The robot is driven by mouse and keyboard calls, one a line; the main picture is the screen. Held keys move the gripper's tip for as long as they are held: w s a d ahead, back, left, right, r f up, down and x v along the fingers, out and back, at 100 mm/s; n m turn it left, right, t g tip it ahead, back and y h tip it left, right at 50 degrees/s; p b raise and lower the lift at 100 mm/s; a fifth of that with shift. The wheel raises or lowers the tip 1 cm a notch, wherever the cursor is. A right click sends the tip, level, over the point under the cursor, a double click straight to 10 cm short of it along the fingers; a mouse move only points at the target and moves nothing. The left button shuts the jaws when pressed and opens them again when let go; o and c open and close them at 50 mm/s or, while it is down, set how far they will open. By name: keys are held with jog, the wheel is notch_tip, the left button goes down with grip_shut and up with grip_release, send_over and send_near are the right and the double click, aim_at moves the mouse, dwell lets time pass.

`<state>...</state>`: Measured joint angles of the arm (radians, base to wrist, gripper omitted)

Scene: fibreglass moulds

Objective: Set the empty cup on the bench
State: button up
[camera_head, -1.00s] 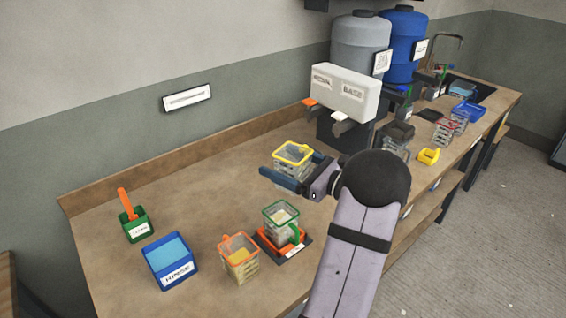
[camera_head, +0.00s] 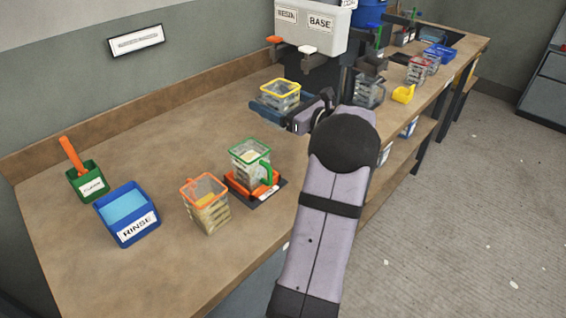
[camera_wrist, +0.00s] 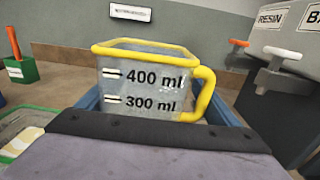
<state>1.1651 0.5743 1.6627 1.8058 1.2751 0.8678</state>
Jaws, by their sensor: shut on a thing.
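My gripper (camera_head: 278,103) is shut on a clear cup with a yellow rim and handle (camera_head: 280,90), near the dispenser. The cup is upright between the blue fingers and also shows in the wrist view (camera_wrist: 142,78), with 400 ml and 300 ml marks facing me. No contents show through its walls. The fingers hide its base, so I cannot tell whether it touches the wooden bench (camera_head: 150,160).
The white dispenser (camera_head: 312,30) with two taps stands behind the cup. A green-rimmed cup (camera_head: 250,152) is on an orange scale; an orange-rimmed cup (camera_head: 207,210) with yellowish contents is beside it. A blue rinse tub (camera_head: 128,213) and green holder (camera_head: 88,183) stand left. Bare bench lies between.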

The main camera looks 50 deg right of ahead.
jog(key=shift+d+f+h+b, duration=0.3)
jog(key=shift+d+b, duration=0.1)
jog(key=shift+d, duration=0.25)
jog(key=shift+f, duration=4.95)
jog(key=shift+f, duration=0.15)
jog(key=o, duration=1.2)
jog(key=shift+c, duration=0.2)
jog(key=shift+r+p, duration=0.25)
jog(key=shift+p, duration=0.1)
jog(key=s+b, duration=0.2)
jog(key=s, duration=1)
jog(key=shift+f, duration=0.1)
